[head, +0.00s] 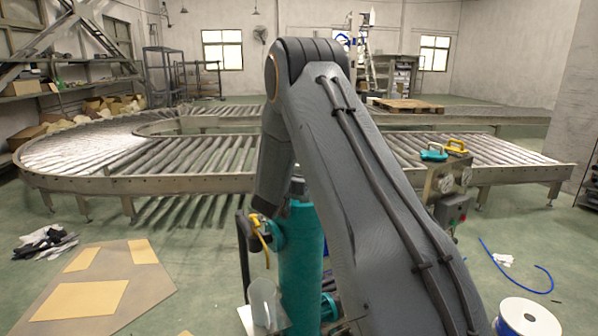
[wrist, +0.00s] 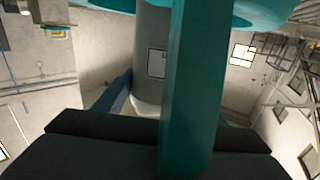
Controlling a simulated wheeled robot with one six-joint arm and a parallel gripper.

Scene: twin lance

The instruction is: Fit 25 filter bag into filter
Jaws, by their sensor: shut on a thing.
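The teal upright filter housing (head: 304,255) stands in front of me in the head view, partly behind my arm. My gripper (wrist: 167,135) shows as dark jaws at the bottom of the wrist view, shut on a teal bar (wrist: 190,80). The bar runs up to a teal rounded part (wrist: 255,10) at the top edge. A grey cylinder (wrist: 153,60) with a rectangular label stands behind the bar. In the head view my gripper is not clearly visible. A pale rounded object (head: 265,302) is low beside the housing; I cannot tell whether it is a filter bag.
A roller conveyor (head: 180,183) curves behind the housing. Cardboard sheets (head: 85,290) and dark gloves (head: 45,243) lie left. A white spool (head: 522,317) and blue hose (head: 520,268) lie right.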

